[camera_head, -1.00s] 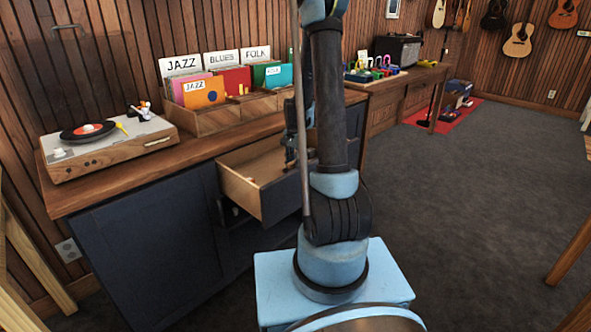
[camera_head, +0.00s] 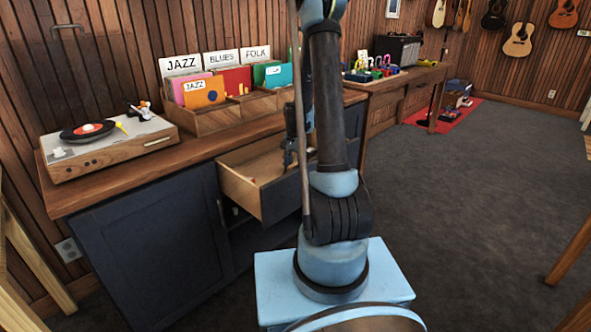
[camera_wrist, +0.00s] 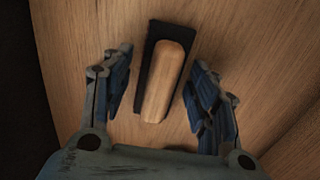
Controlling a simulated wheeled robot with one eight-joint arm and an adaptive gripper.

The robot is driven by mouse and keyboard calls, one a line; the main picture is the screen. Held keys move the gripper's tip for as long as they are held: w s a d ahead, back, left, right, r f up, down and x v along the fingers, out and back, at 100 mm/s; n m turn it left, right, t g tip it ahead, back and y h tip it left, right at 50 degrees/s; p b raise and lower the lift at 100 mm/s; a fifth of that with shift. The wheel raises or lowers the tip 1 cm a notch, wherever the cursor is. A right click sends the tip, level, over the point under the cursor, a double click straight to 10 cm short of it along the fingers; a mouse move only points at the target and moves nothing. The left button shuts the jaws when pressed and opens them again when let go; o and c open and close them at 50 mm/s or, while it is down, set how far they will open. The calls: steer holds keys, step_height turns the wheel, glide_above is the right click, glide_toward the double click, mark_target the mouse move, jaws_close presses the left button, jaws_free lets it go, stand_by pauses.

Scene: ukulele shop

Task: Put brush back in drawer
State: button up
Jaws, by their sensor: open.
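The brush (camera_wrist: 164,82), a rounded pale wooden block on a black pad, lies on a wood-grained surface in the wrist view. My gripper (camera_wrist: 161,62) is open, with one finger on each side of the brush and a gap to both. In the head view my gripper (camera_head: 288,163) points down over the open drawer (camera_head: 240,193), which has pale wooden sides and stands out from the dark cabinet. The brush cannot be made out there. My arm hides the drawer's right part.
A turntable (camera_head: 105,148) sits on the left of the cabinet top (camera_head: 190,150). A wooden record crate (camera_head: 219,118) with genre cards stands behind the drawer. A second table (camera_head: 410,77) with small colourful items stands farther right. The grey floor (camera_head: 480,180) at right is clear.

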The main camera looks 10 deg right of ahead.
mark_target(295, 164)
step_height(295, 164, up, 11)
steer(key=shift+w+r, duration=0.1)
steer(key=shift+r, duration=0.05)
steer(key=s+r+n+t, duration=0.1)
steer(key=s+r+n, duration=0.25)
steer(key=s, duration=0.55)
steer(key=s+r+n, duration=0.2)
steer(key=s+r, duration=0.2)
steer(key=s, duration=0.5)
steer(key=s+f+n, duration=0.2)
steer(key=s+f, duration=0.1)
steer(key=s, duration=0.5)
steer(key=s+f+n+t, duration=0.1)
steer(key=s+f+n, duration=0.2)
steer(key=s, duration=0.6)
steer(key=shift+d+f, duration=0.15)
steer(key=shift+d, duration=0.05)
steer(key=shift+w+n, duration=0.1)
steer(key=shift+n, duration=0.15)
steer(key=shift+w+f, duration=0.2)
steer(key=shift+w, duration=0.1)
